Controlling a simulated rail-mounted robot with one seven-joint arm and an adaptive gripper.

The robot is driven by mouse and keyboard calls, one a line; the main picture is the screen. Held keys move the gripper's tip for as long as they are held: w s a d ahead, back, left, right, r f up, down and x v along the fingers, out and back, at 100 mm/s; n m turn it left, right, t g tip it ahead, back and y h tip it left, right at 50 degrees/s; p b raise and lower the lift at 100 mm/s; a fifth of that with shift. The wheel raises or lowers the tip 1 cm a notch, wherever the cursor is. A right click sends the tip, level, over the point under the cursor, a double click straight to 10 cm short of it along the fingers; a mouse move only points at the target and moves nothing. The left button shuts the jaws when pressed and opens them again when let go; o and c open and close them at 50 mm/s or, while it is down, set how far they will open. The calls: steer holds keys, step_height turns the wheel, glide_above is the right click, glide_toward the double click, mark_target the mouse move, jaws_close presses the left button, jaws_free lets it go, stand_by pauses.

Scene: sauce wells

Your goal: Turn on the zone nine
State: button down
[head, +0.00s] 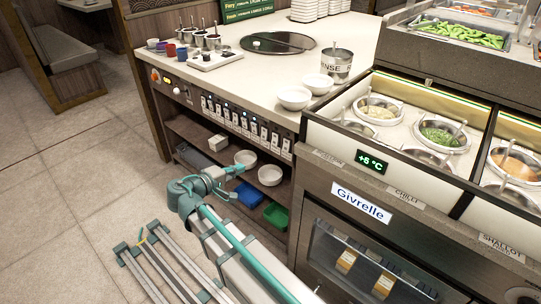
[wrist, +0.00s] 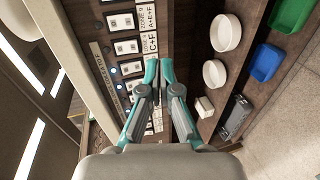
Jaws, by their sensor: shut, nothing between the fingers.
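The switch panel (head: 245,124) runs along the front edge of the counter in the head view, as a row of white-plated switches with labels. In the wrist view the row runs down the picture, with a switch (wrist: 121,22) at the top beside a label (wrist: 147,18) that seems to read zone 9 with letters below. Another label (wrist: 150,43) reads C+F. My gripper (wrist: 159,68) is shut and empty, its teal fingertips in front of the panel near the label side; contact cannot be told. In the head view my gripper (head: 234,172) is below the panel.
Below the panel, an open shelf holds white bowls (head: 246,158), a blue tray (head: 249,195) and a green tray (head: 276,215). A cold unit with sauce wells (head: 437,137) stands to the right. Open floor (head: 75,150) lies to the left.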

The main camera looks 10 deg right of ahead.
mark_target(274, 144)
steer(key=r, duration=0.1)
steer(key=r+h, duration=0.1)
steer(key=r, duration=0.1)
steer(key=shift+s+d+t+h, duration=0.15)
steer(key=shift+d+t+h, duration=0.15)
steer(key=shift+d, duration=0.1)
steer(key=b+x, duration=0.2)
steer(key=x, duration=1.2)
